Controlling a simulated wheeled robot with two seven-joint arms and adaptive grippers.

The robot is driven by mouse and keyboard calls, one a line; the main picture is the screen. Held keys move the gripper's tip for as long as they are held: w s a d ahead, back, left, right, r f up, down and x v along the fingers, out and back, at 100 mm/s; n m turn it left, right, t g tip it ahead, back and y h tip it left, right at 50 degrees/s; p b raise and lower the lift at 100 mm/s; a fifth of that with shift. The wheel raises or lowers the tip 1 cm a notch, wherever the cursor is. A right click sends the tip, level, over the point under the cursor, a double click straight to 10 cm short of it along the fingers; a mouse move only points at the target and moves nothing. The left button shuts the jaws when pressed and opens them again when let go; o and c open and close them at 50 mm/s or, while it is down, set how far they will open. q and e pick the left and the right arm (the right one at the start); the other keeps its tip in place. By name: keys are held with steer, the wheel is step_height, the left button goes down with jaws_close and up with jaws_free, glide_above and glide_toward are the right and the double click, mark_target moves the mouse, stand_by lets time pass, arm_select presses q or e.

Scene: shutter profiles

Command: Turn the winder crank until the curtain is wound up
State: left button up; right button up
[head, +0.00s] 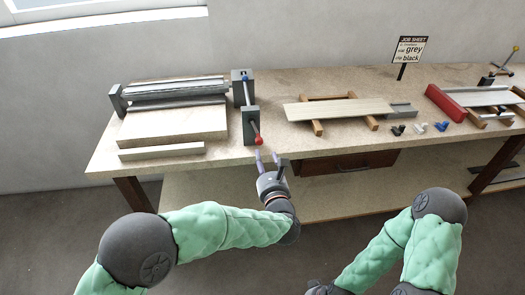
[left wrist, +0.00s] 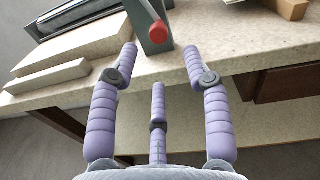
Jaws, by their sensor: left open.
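The winder stands at the left of the bench, with a grey roller (head: 175,90) between end brackets. Its crank has a red knob (head: 256,141) at the near end, in front of a grey upright block (head: 249,126); the knob also shows in the left wrist view (left wrist: 158,32). My left gripper (head: 267,156) is open and empty, just in front of the bench edge and a little below the knob, apart from it. In the left wrist view its purple fingers (left wrist: 160,70) are spread, with the knob beyond them. My right gripper (head: 325,288) is only partly seen at the bottom edge.
A wooden board (head: 172,124) lies in front of the roller. A slat on wooden supports (head: 340,110), small clips (head: 420,127) and a red block (head: 446,102) lie to the right. A job sheet sign (head: 411,50) stands behind. Bench front right of the crank is clear.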

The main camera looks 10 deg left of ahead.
arm_select(q)
steer(key=shift+v, duration=0.95)
